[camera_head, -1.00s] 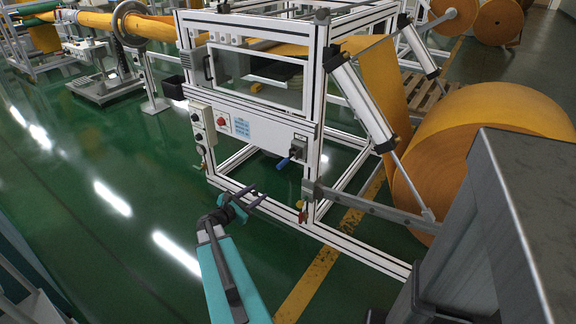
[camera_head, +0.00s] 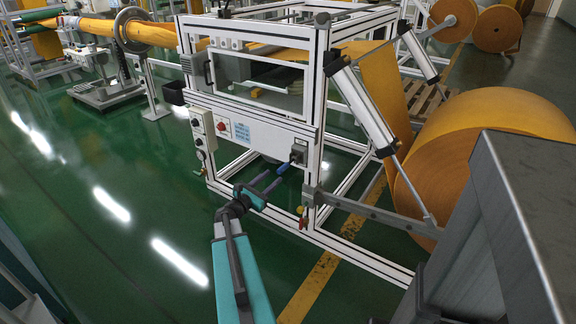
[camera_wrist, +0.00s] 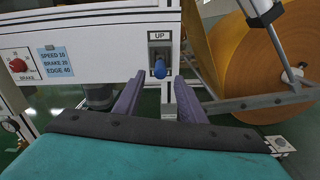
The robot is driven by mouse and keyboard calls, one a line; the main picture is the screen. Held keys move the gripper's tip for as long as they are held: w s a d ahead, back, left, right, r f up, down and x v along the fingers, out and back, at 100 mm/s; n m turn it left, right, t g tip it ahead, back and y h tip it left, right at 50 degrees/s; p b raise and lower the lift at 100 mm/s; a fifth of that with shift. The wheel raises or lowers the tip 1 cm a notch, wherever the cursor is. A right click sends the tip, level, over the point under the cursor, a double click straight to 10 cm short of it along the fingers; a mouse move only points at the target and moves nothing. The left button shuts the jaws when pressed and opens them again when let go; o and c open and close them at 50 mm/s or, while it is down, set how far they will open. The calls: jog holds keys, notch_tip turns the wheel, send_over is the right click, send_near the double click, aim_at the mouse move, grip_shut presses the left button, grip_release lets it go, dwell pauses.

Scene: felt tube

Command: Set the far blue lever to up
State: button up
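The blue lever (camera_head: 284,167) sticks out from a small plate at the right end of the white machine's front panel. Its blue handle slants down and outward. In the wrist view its blue knob (camera_wrist: 160,68) shows at the lower end of the plate, below a label reading "UP". My gripper (camera_head: 273,176) is open and empty, with two purple fingers pointing at the panel. In the wrist view my gripper (camera_wrist: 158,77) has its fingertips either side of the knob in the picture; I cannot tell whether they reach it. No contact is visible.
A red knob (camera_wrist: 18,65) and a blue settings label (camera_wrist: 56,63) sit left on the panel. A yellow and red fitting (camera_head: 302,213) is on the frame post below. A large orange felt roll (camera_head: 480,150) stands right. The green floor at left is mostly clear.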

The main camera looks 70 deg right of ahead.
aim_at(286, 164)
jog(key=x, duration=1.2)
jog(key=shift+s+d, duration=0.1)
jog(key=shift+d, duration=0.2)
grip_shut()
jog(key=shift+a, duration=0.3)
jog(key=shift+d, duration=0.25)
